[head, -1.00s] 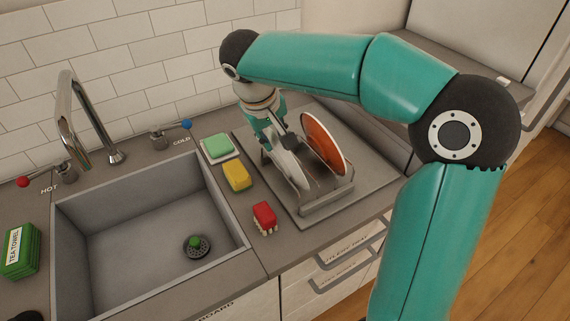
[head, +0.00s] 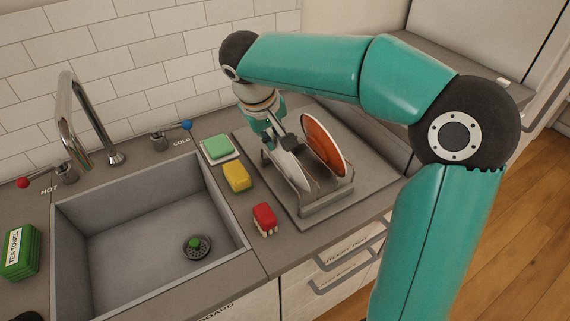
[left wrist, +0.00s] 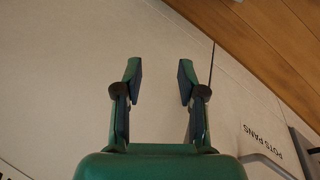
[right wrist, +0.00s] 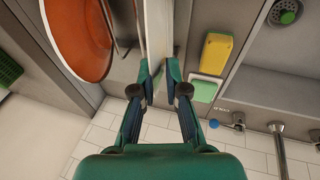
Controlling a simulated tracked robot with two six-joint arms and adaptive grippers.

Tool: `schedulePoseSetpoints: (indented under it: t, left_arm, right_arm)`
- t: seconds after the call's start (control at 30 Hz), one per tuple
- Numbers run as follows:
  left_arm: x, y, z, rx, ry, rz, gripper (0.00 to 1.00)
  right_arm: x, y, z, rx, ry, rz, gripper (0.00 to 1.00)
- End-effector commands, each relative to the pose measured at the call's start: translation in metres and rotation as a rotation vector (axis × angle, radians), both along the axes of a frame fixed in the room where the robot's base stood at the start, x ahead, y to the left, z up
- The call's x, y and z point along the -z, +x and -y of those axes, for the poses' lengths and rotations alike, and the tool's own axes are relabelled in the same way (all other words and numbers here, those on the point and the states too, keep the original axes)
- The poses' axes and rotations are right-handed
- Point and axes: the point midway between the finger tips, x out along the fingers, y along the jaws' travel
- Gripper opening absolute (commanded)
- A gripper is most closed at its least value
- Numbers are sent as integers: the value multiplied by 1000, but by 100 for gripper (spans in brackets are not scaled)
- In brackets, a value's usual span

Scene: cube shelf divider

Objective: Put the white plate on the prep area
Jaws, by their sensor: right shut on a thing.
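The white plate (head: 293,170) stands on edge in the grey dish rack (head: 327,199), left of an orange plate (head: 324,142). My right gripper (head: 283,143) comes down from above and is shut on the upper rim of the white plate. In the right wrist view the white plate (right wrist: 158,30) is seen edge-on between the fingertips (right wrist: 159,75), with the orange plate (right wrist: 80,35) beside it. My left gripper (left wrist: 158,80) is open and empty in the left wrist view, in front of pale cabinet fronts. It is not in the head view. No prep area can be made out.
A sink (head: 150,225) lies left of the rack, with a tap (head: 80,120). Green tea towels (head: 20,252) lie at the far left.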

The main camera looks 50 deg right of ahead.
Motion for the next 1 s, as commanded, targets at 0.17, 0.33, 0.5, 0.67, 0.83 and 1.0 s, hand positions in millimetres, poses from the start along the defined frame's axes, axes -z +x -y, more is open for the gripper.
schedulePoseSetpoints:
  t: [0.17, 0.33, 0.5, 0.67, 0.83, 1.0]
  left_arm:
    - [0, 0, 0, 0, 0, 0, 40]
    - [-3, 0, 0, 0, 0, 0, 40]
    - [-7, 0, 0, 0, 0, 0, 40]
    - [-11, 0, 0, 0, 0, 0, 40]
    - [-16, 0, 0, 0, 0, 0, 40]
    - [-18, 0, 0, 0, 0, 0, 40]
  right_arm:
    - [-1, 0, 1, -1, -4, 1, 0]
    - [-4, 0, 1, 0, -5, 2, 0]
    - [-10, -1, 2, 1, -5, 1, 0]
    - [-14, -1, 2, 1, -5, 1, 0]
    - [-19, -1, 2, 1, -6, 1, 0]
    - [-22, -1, 2, 2, -6, 0, 0]
